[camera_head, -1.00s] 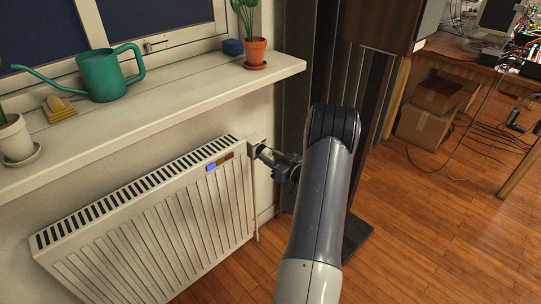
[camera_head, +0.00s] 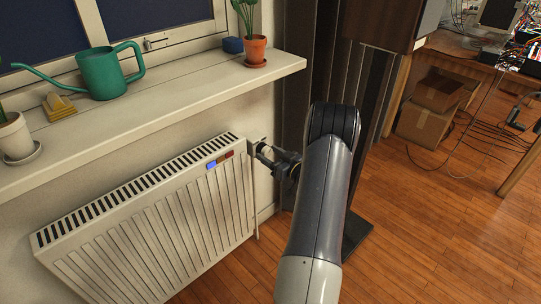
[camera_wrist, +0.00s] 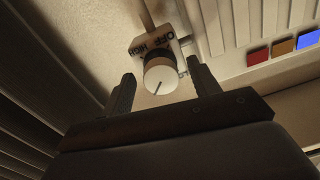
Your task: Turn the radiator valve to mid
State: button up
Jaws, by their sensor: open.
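The radiator valve has a round white knob (camera_wrist: 160,77) with a dark pointer line on its face. Behind it is a pale block (camera_wrist: 150,44) with the words OFF and HIGH; other lettering is not readable. My gripper (camera_wrist: 161,70) is open in the wrist view, with one dark finger on each side of the knob and a visible gap at both. In the head view my gripper (camera_head: 267,156) is at the radiator's upper right corner and mostly hides the valve. The white radiator (camera_head: 150,222) has a blue square (camera_head: 212,165), bright, beside darker orange and red ones.
The windowsill (camera_head: 170,110) juts out above the radiator, with a green watering can (camera_head: 102,73), a yellow object (camera_head: 59,107) and potted plants (camera_head: 255,48). A dark panel stands behind my arm. The wooden floor to the right is open, with boxes (camera_head: 424,125) and cables beyond.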

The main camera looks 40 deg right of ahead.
jog(key=shift+s, duration=0.1)
jog(key=s+d+p, duration=0.1)
jog(key=s, duration=0.9)
jog(key=shift+s, duration=0.3)
jog(key=shift+d, duration=0.1)
jog(key=w, duration=0.7)
jog(key=w+a+b, duration=0.1)
jog(key=w, duration=0.2)
jog(key=shift+w, duration=0.4)
jog(key=shift+a, duration=0.1)
